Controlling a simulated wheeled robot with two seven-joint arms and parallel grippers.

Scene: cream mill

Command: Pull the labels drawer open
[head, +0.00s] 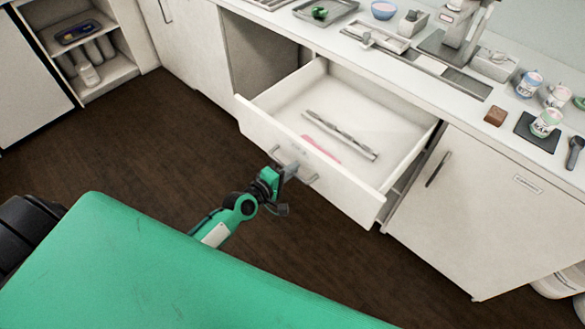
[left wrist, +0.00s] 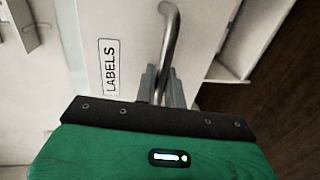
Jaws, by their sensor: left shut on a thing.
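The labels drawer (head: 392,112) is pulled well out of the white counter in the head view, with its inside showing. A metal strip (head: 340,135) and a pink item (head: 321,149) lie in it. In the left wrist view its front carries a LABELS plate (left wrist: 111,67) and a curved metal bar handle (left wrist: 171,35). My left gripper (head: 290,171) is at the drawer front in the head view. In the left wrist view its fingers (left wrist: 161,84) are shut on the handle. My right gripper is not in view.
A closed cupboard door (head: 485,205) is right of the drawer. An open shelf unit (head: 104,71) stands at the far left. Cups (head: 545,122), trays and a machine (head: 460,25) stand on the counter. The brown floor (head: 130,150) left of the drawer is clear.

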